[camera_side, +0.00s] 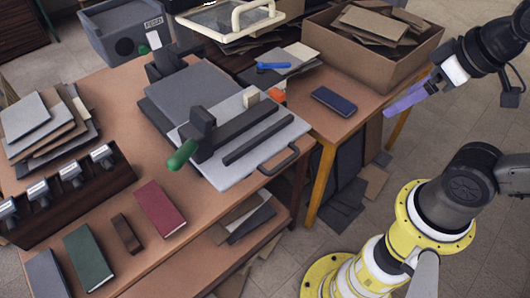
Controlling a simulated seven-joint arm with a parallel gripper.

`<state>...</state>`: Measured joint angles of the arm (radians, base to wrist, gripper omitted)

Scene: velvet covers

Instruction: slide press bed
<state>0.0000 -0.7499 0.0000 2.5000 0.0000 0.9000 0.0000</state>
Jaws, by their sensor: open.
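The press bed (222,176) is a light grey flat plate on the wooden bench, with two dark parallel bars (250,135) across it. A dark loop handle (283,161) sticks out from its front right edge. A dark grey slab (180,88) lies at its back left. A black lever with a green grip (183,155) stands at its left side. My gripper (398,106), with purple fingers, is in the air at the right, well apart from the bed and its handle. It is open; nothing shows between the fingers.
A dark blue book (333,101) lies on the side table, near a cardboard box of scraps (385,60). Red (159,208) and green (87,257) books lie on the front of the bench. A tool rack (65,195) stands left. Open floor lies between the bench and my base.

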